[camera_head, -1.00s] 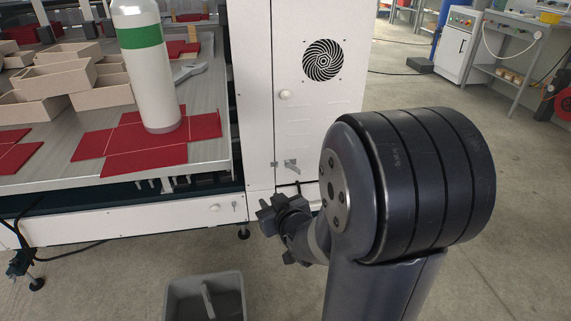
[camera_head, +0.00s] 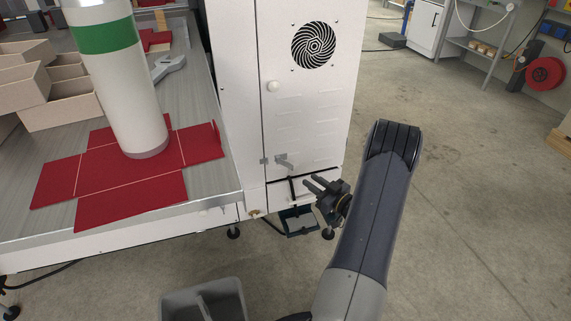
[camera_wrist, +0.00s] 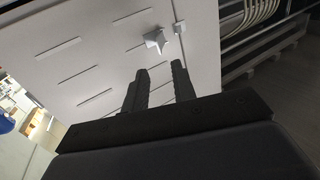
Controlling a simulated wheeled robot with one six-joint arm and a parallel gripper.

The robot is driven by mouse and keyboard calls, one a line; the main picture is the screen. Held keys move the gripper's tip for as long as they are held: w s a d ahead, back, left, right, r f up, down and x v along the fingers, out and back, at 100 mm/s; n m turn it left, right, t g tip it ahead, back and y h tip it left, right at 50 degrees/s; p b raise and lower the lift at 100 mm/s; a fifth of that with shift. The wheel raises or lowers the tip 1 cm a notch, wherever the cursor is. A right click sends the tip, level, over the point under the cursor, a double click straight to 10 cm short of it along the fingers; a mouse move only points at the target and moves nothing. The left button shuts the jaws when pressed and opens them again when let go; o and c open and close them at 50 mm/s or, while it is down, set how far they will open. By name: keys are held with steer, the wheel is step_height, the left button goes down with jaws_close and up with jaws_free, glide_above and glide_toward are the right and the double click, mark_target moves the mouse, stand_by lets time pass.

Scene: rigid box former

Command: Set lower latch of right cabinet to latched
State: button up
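The right cabinet (camera_head: 310,110) is a white box with a round black vent and a door with slots. Its lower latch (camera_head: 284,161) is a small grey lever low on the door, near the door's left edge. A small catch piece (camera_head: 264,161) sits just left of it on the frame. In the wrist view the latch (camera_wrist: 156,40) sticks out beyond my fingertips, with the catch piece (camera_wrist: 179,27) beside it. My gripper (camera_head: 308,182) is open and empty, just below and right of the latch, apparently not touching it. It also shows in the wrist view (camera_wrist: 160,70).
A round white knob (camera_head: 273,87) is higher on the door. On the left a table holds a white-green cylinder (camera_head: 117,80) on red card (camera_head: 60,184). A grey bin (camera_head: 205,301) stands on the floor below.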

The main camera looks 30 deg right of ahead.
mark_target(291, 167)
steer(key=w+b, duration=0.1)
steer(key=w, duration=0.2)
steer(key=w+a, duration=0.1)
steer(key=w, duration=0.3)
steer(key=w+a+b, duration=0.1)
steer(key=w, duration=0.2)
steer(key=shift+w+f+b, duration=0.15)
steer(key=shift+w+b, duration=0.1)
steer(key=shift+b, duration=0.05)
steer(key=shift+c, duration=0.4)
jaws_close()
